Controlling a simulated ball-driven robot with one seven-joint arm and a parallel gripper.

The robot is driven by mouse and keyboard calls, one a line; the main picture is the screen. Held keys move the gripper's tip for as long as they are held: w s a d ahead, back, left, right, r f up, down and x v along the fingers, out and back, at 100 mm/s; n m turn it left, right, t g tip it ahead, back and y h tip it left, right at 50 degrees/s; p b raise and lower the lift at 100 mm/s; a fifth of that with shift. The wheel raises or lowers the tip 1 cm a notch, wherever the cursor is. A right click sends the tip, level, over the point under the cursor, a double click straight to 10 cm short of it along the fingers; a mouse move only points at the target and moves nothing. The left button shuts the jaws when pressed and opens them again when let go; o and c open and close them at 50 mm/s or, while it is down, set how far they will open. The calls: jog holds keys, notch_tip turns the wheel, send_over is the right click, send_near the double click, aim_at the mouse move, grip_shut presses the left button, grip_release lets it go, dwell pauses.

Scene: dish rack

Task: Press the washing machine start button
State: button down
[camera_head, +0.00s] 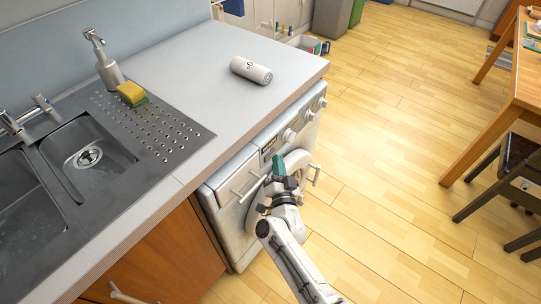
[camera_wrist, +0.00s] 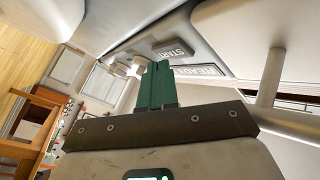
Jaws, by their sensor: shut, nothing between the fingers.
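The white washing machine (camera_head: 228,222) stands under the counter, its control panel facing the open floor. In the wrist view, the dark start button (camera_wrist: 172,50) is marked START and sits on the panel beside a second label (camera_wrist: 198,71), seen at a slant. My gripper (camera_head: 279,163) is in front of the machine, close to its panel. Its green fingers (camera_wrist: 160,66) are shut together and empty. Their tips appear just beside the start button; I cannot tell whether they touch it. In the head view the start button cannot be made out.
Round knobs (camera_head: 289,135) stick out from the panel, and a drawer handle (camera_head: 250,189) is left of my gripper. The grey counter (camera_head: 210,80) above holds a white can (camera_head: 251,71), a sponge (camera_head: 131,94) and a soap dispenser (camera_head: 106,66).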

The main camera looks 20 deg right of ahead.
jog(key=shift+w+a+r, duration=0.5)
jog(key=shift+w+a, duration=0.1)
jog(key=shift+a, duration=0.15)
dwell(0.9)
jog(key=shift+s+r+p, duration=0.2)
jog(key=shift+s+p, duration=0.15)
jog(key=shift+p, duration=0.1)
jog(key=shift+d, duration=0.1)
jog(key=shift+s+d, duration=0.25)
jog(key=shift+s, duration=0.15)
jog(key=s+d, duration=0.1)
jog(key=s+d+p, duration=0.1)
jog(key=s+d, duration=0.1)
jog(key=shift+s+d+f, duration=0.1)
jog(key=shift+s+f, duration=0.2)
jog(key=shift+s, duration=0.05)
dwell(0.4)
jog(key=shift+f, duration=0.1)
